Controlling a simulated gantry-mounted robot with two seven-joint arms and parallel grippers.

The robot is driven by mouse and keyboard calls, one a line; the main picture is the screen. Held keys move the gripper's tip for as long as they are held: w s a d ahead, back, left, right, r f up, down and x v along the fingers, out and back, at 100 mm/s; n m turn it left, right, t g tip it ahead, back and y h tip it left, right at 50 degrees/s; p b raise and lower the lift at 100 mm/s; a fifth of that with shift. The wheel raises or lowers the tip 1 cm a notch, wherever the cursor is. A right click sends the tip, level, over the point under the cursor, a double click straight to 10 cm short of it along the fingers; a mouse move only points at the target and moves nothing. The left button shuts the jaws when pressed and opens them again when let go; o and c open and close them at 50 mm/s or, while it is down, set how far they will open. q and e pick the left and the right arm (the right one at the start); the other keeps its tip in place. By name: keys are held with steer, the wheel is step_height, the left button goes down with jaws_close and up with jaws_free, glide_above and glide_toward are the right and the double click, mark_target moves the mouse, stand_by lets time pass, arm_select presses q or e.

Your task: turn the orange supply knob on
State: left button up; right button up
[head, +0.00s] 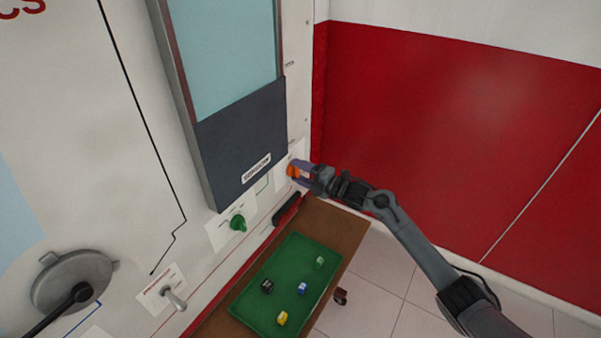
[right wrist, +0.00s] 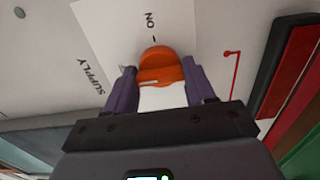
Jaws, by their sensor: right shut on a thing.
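The orange supply knob (head: 292,171) is on the white panel, below and right of the dark blue-grey box. In the right wrist view the knob (right wrist: 163,68) shows between my gripper's two purple fingers, with the labels "SUPPLY" and "ON" on the white plate (right wrist: 110,35) around it. My right gripper (head: 300,173) is shut on the knob, one finger on each side; in the right wrist view the gripper (right wrist: 164,88) covers the knob's near part. My left gripper is not in view.
A green knob (head: 238,223) and a metal lever (head: 174,298) are on the panel to the left. A green tray (head: 262,310) with several small blocks lies on a brown shelf below. A dark handle (head: 287,209) sits nearby. A red wall (head: 430,120) stands at right.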

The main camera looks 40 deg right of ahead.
arm_select(q)
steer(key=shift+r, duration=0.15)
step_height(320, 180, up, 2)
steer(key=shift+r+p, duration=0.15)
steer(key=shift+p, duration=1.1)
arm_select(e)
steer(key=m, duration=0.3)
steer(key=shift+r+m, duration=0.15)
steer(key=shift+m, duration=0.15)
steer(key=m+p, duration=0.3)
steer(key=m, duration=0.2)
steer(key=m+p, duration=0.3)
steer(key=m, duration=0.3)
steer(key=shift+m, duration=0.3)
arm_select(q)
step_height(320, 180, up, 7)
steer(key=p, duration=0.1)
arm_select(e)
steer(key=shift+m, duration=1.4)
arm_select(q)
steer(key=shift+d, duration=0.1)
arm_select(e)
steer(key=o, duration=1)
steer(key=shift+o, duration=0.2)
steer(key=shift+s, duration=0.15)
